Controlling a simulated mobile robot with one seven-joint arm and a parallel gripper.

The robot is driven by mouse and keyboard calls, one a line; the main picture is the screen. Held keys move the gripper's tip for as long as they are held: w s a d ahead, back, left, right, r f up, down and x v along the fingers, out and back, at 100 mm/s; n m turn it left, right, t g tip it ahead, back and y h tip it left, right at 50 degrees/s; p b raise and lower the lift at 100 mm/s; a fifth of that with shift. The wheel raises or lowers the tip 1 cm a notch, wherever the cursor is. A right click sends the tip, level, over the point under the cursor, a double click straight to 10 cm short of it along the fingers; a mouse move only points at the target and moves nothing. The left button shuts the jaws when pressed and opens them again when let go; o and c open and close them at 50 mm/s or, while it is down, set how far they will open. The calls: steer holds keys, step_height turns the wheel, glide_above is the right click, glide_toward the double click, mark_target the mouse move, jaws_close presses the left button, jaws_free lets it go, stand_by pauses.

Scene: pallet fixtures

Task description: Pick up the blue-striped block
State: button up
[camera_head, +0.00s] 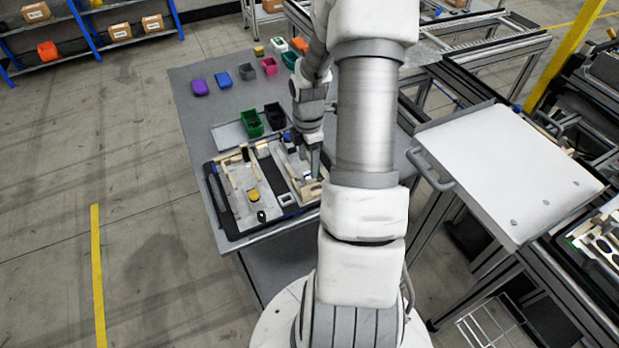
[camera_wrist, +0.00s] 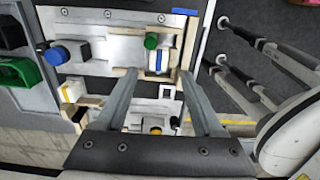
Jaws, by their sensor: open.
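The blue-striped block (camera_wrist: 158,62) is white with a blue stripe. In the wrist view it stands in a light wooden frame on a fixture plate (camera_wrist: 110,42), just below a green round knob (camera_wrist: 151,41). My gripper (camera_wrist: 159,73) is open, with one finger on each side of the block in the picture. No contact with the block can be made out. In the head view my gripper (camera_head: 317,163) is over the right fixture on the table (camera_head: 190,125); the arm hides part of that fixture, and I cannot pick out the block there.
Wooden rails and a blue knob (camera_wrist: 56,55) stand near the gripper. A green bin (camera_head: 251,124) and a black bin (camera_head: 275,117) stand behind the fixtures. Several small coloured containers line the table's back. A white-topped cart (camera_head: 505,165) is at the right.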

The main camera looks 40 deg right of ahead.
mark_target(307, 175)
step_height(307, 175, down, 5)
steer(key=shift+w+r, duration=0.1)
steer(key=shift+w, duration=0.05)
steer(key=shift+c, duration=0.2)
jaws_close()
